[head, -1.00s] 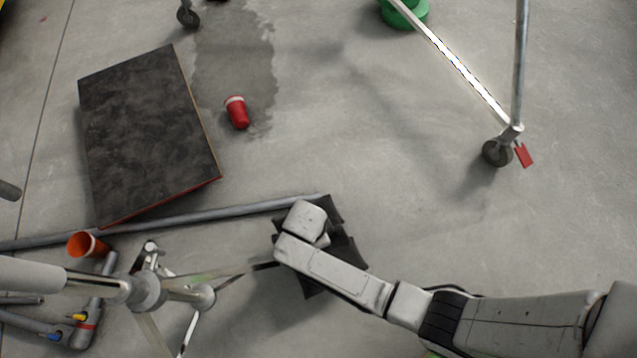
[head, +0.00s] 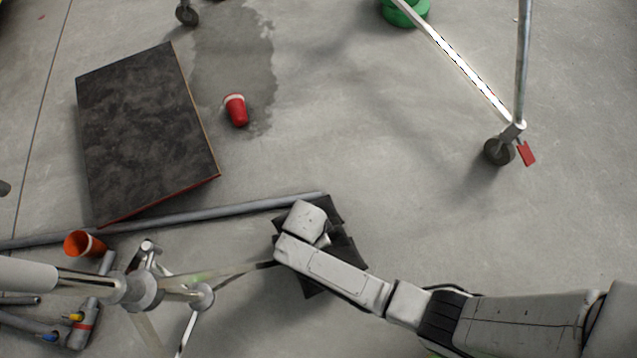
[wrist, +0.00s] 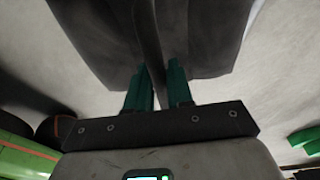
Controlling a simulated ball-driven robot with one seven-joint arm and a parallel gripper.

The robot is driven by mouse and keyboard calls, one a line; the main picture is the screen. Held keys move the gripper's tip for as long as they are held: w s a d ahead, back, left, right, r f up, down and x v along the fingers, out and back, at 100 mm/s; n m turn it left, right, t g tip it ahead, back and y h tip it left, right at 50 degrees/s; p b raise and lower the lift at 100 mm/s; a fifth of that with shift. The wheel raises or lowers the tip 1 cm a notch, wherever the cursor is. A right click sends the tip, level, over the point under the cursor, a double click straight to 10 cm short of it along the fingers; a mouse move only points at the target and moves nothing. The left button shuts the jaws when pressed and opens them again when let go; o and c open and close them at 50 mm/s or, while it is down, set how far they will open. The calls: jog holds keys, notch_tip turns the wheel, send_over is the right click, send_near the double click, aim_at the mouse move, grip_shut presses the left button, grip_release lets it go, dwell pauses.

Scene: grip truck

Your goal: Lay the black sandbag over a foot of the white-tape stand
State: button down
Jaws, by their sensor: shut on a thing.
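The black sandbag (head: 347,254) shows in the head view under my wrist, partly hidden by it. In the wrist view the dark bag (wrist: 205,35) hangs ahead of my gripper (wrist: 158,75). The teal fingers are shut on its strap (wrist: 148,40). In the head view the fingers are hidden by my arm. A metal stand (head: 140,290) is at the lower left, with one leg (head: 235,271) reaching right toward the bag. I cannot make out white tape on it. Whether the bag touches that leg is unclear.
A grey pipe (head: 225,211) lies just beyond the stand. An orange cone-like cup (head: 85,244), a dark board (head: 148,132) and a red cup (head: 236,110) are on the floor. A wheeled stand's caster (head: 499,151) is upper right. The floor between is clear.

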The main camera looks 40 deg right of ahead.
jog(key=shift+w+f+b, duration=0.2)
jog(key=shift+f+b, duration=1.4)
jog(key=shift+f, duration=0.3)
jog(key=c, duration=0.9)
grip_release()
jog(key=shift+s+f, duration=0.2)
jog(key=shift+s, duration=0.15)
jog(key=r+p, duration=0.2)
jog(key=r, duration=0.1)
jog(key=a+r+p, duration=0.1)
jog(key=r+p, duration=0.1)
jog(key=r, duration=0.2)
jog(key=r+p, duration=0.2)
jog(key=r, duration=0.2)
jog(key=shift+w+a, duration=0.3)
jog(key=shift+w, duration=0.05)
jog(key=s+d+r+n+t+y, duration=0.1)
jog(key=s+d+r+n, duration=0.5)
jog(key=d+r+n, duration=0.3)
jog(key=s+d+r+n+y, duration=0.1)
jog(key=s+d+r+n, duration=0.5)
jog(key=r+n, duration=0.4)
jog(key=shift+n, duration=0.3)
jog(key=r+p, duration=0.9)
jog(key=p, duration=0.1)
jog(key=r+p, duration=1.9)
jog(key=p, duration=0.1)
jog(key=shift+w+r, duration=0.3)
jog(key=shift+r, duration=0.1)
